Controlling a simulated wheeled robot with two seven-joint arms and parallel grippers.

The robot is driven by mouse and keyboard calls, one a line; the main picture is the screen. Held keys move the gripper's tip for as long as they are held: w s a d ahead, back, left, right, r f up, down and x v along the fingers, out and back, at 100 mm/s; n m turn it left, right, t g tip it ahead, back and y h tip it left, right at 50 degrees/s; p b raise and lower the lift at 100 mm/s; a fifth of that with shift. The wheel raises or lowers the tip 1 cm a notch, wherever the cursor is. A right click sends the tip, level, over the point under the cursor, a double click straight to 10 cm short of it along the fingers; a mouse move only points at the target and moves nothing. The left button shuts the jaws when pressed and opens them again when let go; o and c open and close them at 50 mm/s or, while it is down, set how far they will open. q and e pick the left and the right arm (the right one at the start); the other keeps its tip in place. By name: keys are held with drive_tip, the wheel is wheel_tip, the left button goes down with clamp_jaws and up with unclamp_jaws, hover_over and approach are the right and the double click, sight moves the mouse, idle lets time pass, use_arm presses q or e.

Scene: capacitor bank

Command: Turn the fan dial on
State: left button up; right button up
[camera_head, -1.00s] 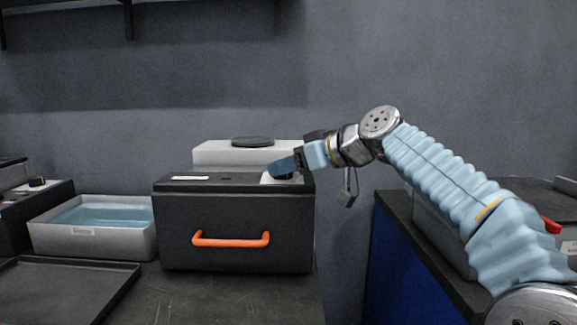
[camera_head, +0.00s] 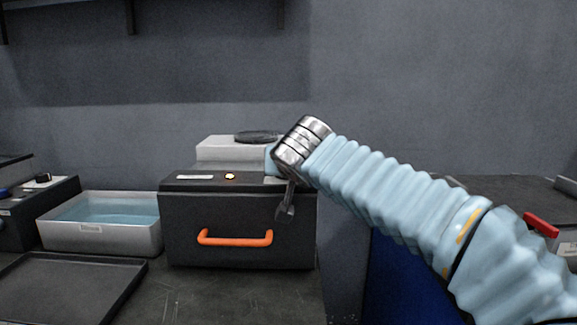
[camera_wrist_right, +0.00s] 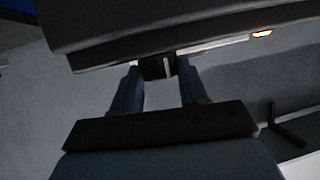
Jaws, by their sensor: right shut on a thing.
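The fan dial (camera_wrist_right: 157,68) is a small dark knob with a white line, seen in the right wrist view by the box's edge. My right gripper (camera_wrist_right: 157,80) has one blue finger on each side of it and is shut on it. In the head view my right wrist and arm hide the dial and the fingers. The black box (camera_head: 190,255) with an orange handle (camera_head: 235,238) stands on the bench. My left gripper is not in view.
A grey tub of blue liquid (camera_head: 100,240) stands left of the box, with a dark flat tray (camera_head: 70,292) in front. A pale unit with a round dark top (camera_head: 256,137) stands behind the box. A dark blue cabinet (camera_head: 400,285) is at right, below my arm.

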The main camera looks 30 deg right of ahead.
drive_tip(key=shift+w+a+f+m+g+h, duration=0.1)
drive_tip(key=shift+a+m+g+h, duration=0.05)
drive_tip(key=shift+m+g+h, duration=0.7)
drive_tip(key=shift+m+h, duration=0.25)
drive_tip(key=shift+m, duration=0.1)
drive_tip(key=o, duration=0.8)
drive_tip(key=v, duration=1.4)
drive_tip(key=shift+f, duration=0.15)
